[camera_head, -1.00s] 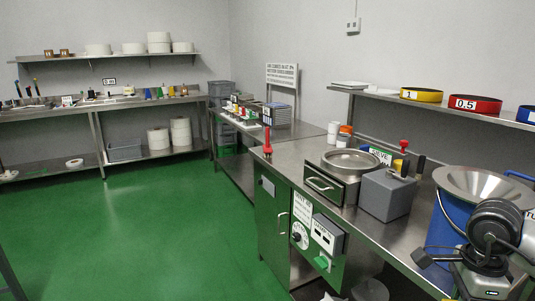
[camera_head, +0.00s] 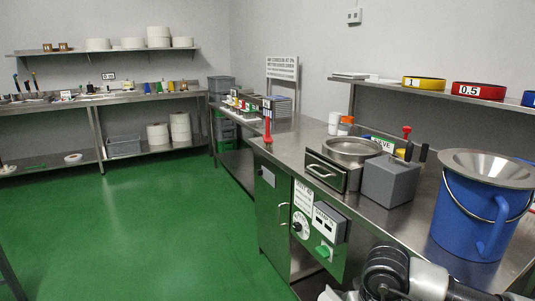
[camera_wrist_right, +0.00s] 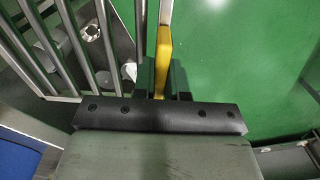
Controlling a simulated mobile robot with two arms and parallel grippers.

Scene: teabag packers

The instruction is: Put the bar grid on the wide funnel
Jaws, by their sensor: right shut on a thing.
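The wide funnel (camera_head: 488,167) is a broad, shallow steel cone. It sits on top of a blue bucket (camera_head: 470,222) at the right of the bench in the head view. In the right wrist view, my right gripper (camera_wrist_right: 160,72) is shut on a narrow yellow piece (camera_wrist_right: 163,45), which appears to be part of the bar grid. My left gripper is not in view.
Left of the bucket, a grey box (camera_head: 390,182) and a round steel sieve pan (camera_head: 351,150) stand on the steel bench. Coloured rings (camera_head: 478,91) lie on the shelf above. The green floor (camera_head: 160,220) to the left is clear.

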